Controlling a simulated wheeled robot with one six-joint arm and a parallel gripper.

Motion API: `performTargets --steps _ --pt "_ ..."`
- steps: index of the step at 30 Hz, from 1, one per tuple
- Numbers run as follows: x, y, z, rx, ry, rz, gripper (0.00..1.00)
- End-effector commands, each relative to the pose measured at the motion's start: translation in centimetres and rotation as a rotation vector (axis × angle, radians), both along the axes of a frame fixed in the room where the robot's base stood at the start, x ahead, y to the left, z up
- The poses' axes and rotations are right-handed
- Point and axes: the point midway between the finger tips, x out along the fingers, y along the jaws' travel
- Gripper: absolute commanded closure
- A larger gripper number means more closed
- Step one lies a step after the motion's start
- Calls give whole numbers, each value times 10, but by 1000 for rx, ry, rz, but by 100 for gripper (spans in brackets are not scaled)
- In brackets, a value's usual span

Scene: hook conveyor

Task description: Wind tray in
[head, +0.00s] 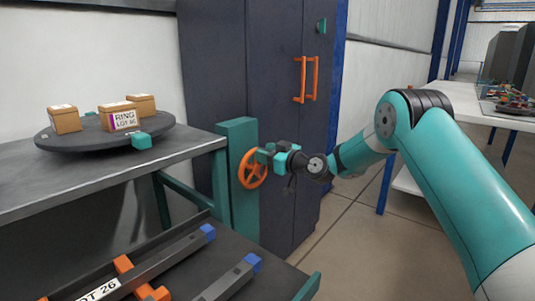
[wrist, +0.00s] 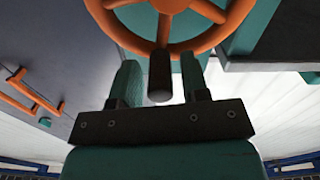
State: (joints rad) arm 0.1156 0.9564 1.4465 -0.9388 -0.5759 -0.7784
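An orange handwheel (head: 244,172) is on the front of a teal post (head: 238,215) at the end of the bench. My gripper (head: 266,156) is at the wheel. In the wrist view, the wheel (wrist: 124,38) fills the top and its dark handle (wrist: 160,78) sticks out toward me. My gripper (wrist: 159,70) is open, with one teal finger on each side of the handle and a small gap showing on both sides. A dark low tray (head: 185,245) with blue-ended bars lies at the lower left. Its near part is cut off by the picture's edge.
A grey bench (head: 170,152) carries a round dark turntable (head: 75,142) with cardboard boxes, one labelled RING LOT 26 (head: 120,120). A dark cabinet (head: 240,65) with orange handles stands behind the wheel. A white table (head: 470,112) is at the right; floor between is clear.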

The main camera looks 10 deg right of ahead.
Motion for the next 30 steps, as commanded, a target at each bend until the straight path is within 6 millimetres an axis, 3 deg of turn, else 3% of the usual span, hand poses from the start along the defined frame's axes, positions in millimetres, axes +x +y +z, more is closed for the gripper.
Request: performTargets --steps 1,5,17,30 --pt "0 0 0 0 0 0 71" --pt "0 0 0 0 0 0 100" --pt "2 -3 -1 33 24 -1 100" --pt "13 -18 -8 293 213 -2 100"
